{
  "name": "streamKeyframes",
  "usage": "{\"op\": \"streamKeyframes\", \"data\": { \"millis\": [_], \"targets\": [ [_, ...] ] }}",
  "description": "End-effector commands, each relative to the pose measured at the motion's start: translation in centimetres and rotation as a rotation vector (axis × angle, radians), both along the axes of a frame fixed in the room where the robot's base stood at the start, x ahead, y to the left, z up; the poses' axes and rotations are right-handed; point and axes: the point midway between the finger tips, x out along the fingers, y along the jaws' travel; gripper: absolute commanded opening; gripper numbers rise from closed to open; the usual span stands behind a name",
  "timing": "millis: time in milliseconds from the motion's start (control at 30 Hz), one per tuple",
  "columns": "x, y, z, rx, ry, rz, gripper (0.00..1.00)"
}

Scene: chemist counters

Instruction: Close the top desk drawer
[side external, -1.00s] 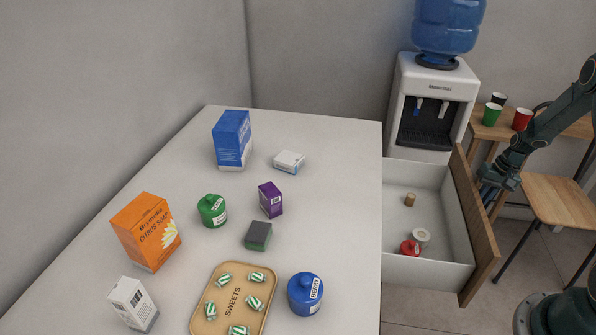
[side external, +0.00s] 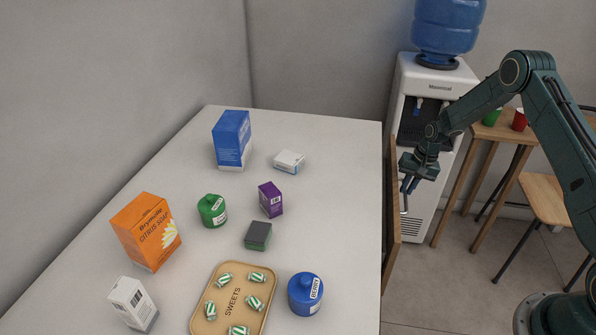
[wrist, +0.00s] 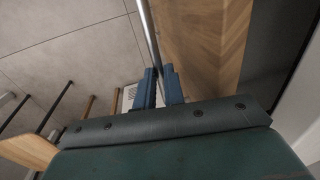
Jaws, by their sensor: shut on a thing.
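The top drawer's wooden front (side external: 391,220) stands close against the right side of the white desk (side external: 330,200), and the drawer's inside is hidden. I cannot tell whether a thin gap is left. My gripper (side external: 404,187) is at the outer face of the drawer front, shut on its metal handle (side external: 404,203). In the wrist view, the handle bar (wrist: 148,35) runs between my gripper's blue fingers (wrist: 162,88), beside the wooden drawer front (wrist: 205,40).
A water cooler (side external: 440,85) stands behind the drawer. A small table with cups (side external: 519,120) and a wooden chair (side external: 552,205) are to the right. Boxes, jars and a sweets tray (side external: 231,325) are on the desk.

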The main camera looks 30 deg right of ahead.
Motion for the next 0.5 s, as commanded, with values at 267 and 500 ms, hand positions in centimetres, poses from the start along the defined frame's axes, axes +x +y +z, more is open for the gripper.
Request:
{"op": "streamKeyframes", "data": {
  "millis": [267, 500],
  "targets": [
    [0.94, 1.00, 0.01, 0.001, 0.001, 0.001, 0.00],
    [0.93, 0.96, 0.01, 0.001, 0.001, 0.000, 0.00]
  ]
}}
